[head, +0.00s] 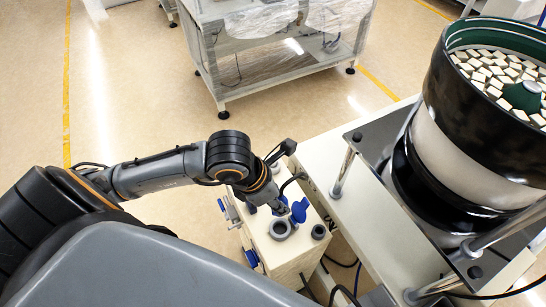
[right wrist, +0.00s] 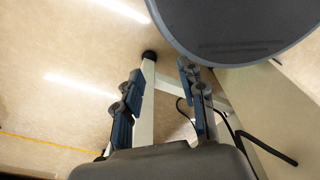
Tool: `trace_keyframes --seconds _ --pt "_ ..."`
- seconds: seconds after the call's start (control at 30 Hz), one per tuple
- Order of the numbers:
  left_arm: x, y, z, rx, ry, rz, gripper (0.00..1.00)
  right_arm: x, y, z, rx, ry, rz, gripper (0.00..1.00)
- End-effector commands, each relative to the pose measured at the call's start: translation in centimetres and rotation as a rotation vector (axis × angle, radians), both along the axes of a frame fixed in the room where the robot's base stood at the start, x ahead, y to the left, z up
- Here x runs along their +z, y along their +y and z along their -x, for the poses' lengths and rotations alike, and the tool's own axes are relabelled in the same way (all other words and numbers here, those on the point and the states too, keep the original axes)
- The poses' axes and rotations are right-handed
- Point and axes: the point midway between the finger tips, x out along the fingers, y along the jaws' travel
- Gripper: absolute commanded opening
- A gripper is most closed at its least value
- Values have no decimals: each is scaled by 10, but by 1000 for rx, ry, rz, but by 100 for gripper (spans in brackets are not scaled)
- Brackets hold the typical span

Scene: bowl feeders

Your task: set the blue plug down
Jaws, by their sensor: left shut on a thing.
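My left gripper (head: 285,208) reaches in from the left over a small pale cabinet (head: 292,252) and is shut on a blue plug (head: 299,210). The plug is small and partly hidden by the fingers. A grey ring-shaped socket (head: 280,229) is on the cabinet top just below the gripper in the picture. I cannot tell whether the plug touches the top. My right gripper (right wrist: 160,103) shows in the right wrist view, its two blue-padded fingers apart with nothing between them.
A smaller dark ring (head: 318,232) sits right of the socket. Blue parts (head: 252,258) are on the cabinet's left side. A large bowl feeder (head: 470,125) full of pale blocks stands at the right. A metal-framed table (head: 275,55) stands behind. Floor between is clear.

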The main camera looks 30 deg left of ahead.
Motion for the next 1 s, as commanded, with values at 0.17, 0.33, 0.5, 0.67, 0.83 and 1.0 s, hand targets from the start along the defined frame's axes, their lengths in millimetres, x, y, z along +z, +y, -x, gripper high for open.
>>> trace_keyframes --seconds 0.17,0.33,0.5,0.67,0.83,1.0 --pt "-13 1 -11 6 -8 6 0 -42 -13 25 4 37 17 40" --pt "-16 4 -17 8 -6 6 0 -73 -15 25 3 36 19 40" --pt "-18 8 -20 2 -9 2 0 -103 -13 10 3 13 17 40" --pt "-24 14 -32 2 -7 -1 0 -128 -7 0 0 -5 7 40" --pt "-26 25 -53 5 5 1 0 -132 -1 3 -2 2 0 40" --pt "-47 39 -86 4 7 1 0 -126 -1 10 -2 11 0 40"
